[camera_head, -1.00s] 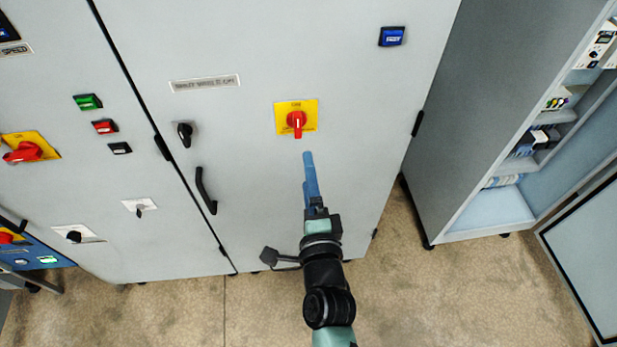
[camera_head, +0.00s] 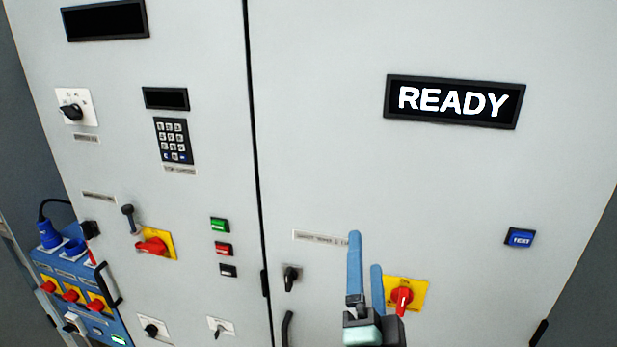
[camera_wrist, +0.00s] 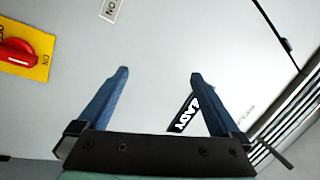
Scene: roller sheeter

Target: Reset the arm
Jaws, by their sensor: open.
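My gripper (camera_head: 366,268) has two blue fingers spread apart with nothing between them. In the head view it is in front of the right cabinet door, just left of a red rotary switch (camera_head: 402,298) on a yellow plate. In the wrist view the open fingers (camera_wrist: 158,75) point at the bare grey door, and the red switch (camera_wrist: 15,52) is at the left edge. A display (camera_head: 455,101) reading READY is higher on the door; in the wrist view it (camera_wrist: 186,112) is partly hidden behind the right finger. I cannot tell the gap to the door.
The left door carries a keypad (camera_head: 174,140), a green button (camera_head: 219,225), a red button (camera_head: 223,248) and another red switch (camera_head: 152,246). A blue button (camera_head: 519,238) is at the right. A blue socket box (camera_head: 85,300) is at lower left. The door around READY is clear.

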